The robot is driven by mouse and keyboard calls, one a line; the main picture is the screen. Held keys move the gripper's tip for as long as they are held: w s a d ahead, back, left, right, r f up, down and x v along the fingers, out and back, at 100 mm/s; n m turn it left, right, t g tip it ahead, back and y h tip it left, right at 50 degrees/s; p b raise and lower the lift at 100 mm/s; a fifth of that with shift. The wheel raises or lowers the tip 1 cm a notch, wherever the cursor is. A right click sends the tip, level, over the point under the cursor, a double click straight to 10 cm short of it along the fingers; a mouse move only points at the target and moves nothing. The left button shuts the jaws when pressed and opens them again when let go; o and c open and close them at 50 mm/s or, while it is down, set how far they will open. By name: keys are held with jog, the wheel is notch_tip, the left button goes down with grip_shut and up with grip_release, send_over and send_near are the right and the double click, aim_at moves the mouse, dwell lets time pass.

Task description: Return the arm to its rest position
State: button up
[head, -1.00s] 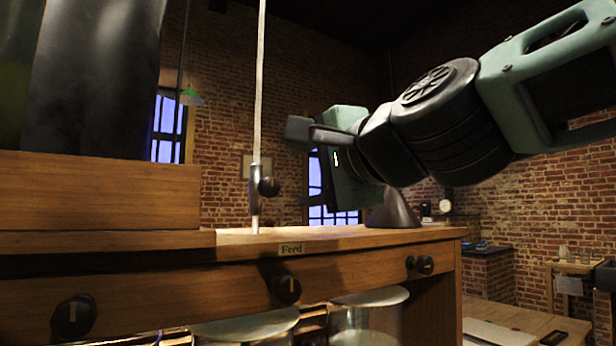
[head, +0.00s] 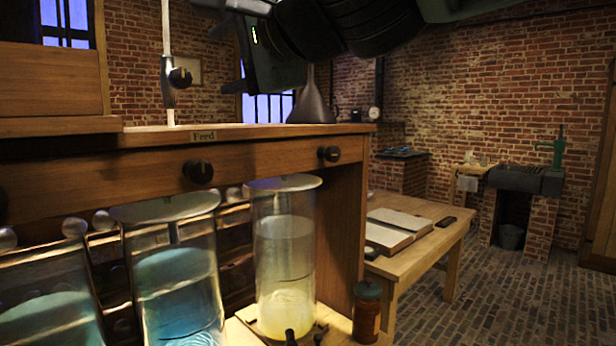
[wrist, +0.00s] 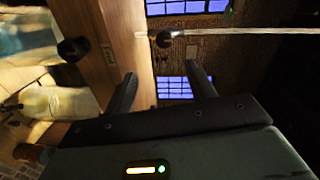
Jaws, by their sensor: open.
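My gripper (wrist: 163,92) shows in the wrist view with its two dark fingers spread apart and nothing between them. The gripper touches nothing that I can see. Beyond the fingers, the wrist view shows a lit window (wrist: 174,87) and the bench front on its side.
A grey funnel (head: 312,100) stands on the bench top below my arm. A pale vertical tube with a valve (head: 170,80) rises at left. Glass jars with blue (head: 178,285) and yellowish liquid (head: 285,260) stand below.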

jog(key=s+d+f+n+g+h+p, duration=0.1)
jog(key=s+d+f+n+g+h, duration=0.3)
jog(key=f, duration=0.7)
jog(key=s+d+f+n+g+h, duration=0.1)
jog(key=s+d+f+n, duration=0.25)
jog(key=d+f, duration=0.5)
jog(key=s+d+f+n+g+h+p, duration=0.1)
jog(key=s+d+f+n+g+h, duration=0.25)
jog(key=f, duration=0.85)
jog(key=s+d+f+n+g+h, duration=0.2)
jog(key=s+d+f+h, duration=0.2)
jog(key=s+d+f, duration=0.3)
jog(key=s+d, duration=0.2)
jog(key=d, duration=0.3)
jog(key=shift+f+n, duration=0.35)
jog(key=shift+n, duration=0.05)
jog(key=shift+g, duration=0.25)
jog(key=shift+c, duration=0.2)
